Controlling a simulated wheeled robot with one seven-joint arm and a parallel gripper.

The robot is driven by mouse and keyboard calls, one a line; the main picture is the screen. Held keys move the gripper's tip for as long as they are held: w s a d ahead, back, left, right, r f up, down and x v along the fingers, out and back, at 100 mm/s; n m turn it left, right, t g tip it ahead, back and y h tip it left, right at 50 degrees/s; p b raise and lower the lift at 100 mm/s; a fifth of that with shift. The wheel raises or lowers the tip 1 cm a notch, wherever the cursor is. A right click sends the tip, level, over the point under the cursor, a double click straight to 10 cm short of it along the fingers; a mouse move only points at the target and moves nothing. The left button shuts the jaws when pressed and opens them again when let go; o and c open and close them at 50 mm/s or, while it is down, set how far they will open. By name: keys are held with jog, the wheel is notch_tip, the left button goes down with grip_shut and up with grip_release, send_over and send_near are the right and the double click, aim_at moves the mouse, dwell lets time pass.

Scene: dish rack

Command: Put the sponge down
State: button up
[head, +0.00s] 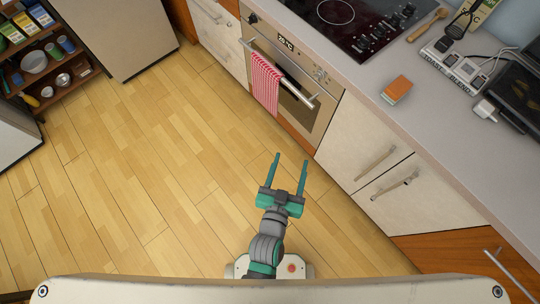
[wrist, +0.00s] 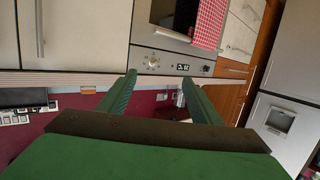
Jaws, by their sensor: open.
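The sponge (head: 397,89) is a small orange block with a paler edge. It lies on the grey countertop (head: 359,91), right of the cooktop, in the head view. A small orange patch in the wrist view (wrist: 88,90) looks like the same sponge at the counter. My gripper (head: 291,158) has two green fingers spread wide with nothing between them. It is over the wooden floor, in front of the cabinets and well apart from the sponge. In the wrist view my gripper (wrist: 159,77) also shows open and empty.
The oven (head: 290,80) has a red-and-white towel (head: 266,83) on its handle. Cabinet handles (head: 374,163) stick out along the counter front. The floor at left is clear.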

jog(key=s+a+r+n+y, duration=0.1)
jog(key=s+a+r+y, duration=0.1)
jog(key=s, duration=0.5)
jog(key=s+a+r+n+y, duration=0.2)
jog(key=s+a, duration=0.2)
jog(key=s, duration=0.4)
jog(key=shift+s, duration=0.2)
jog(key=shift+o, duration=0.5)
jog(key=shift+s+r, duration=0.2)
jog(key=shift+s, duration=0.05)
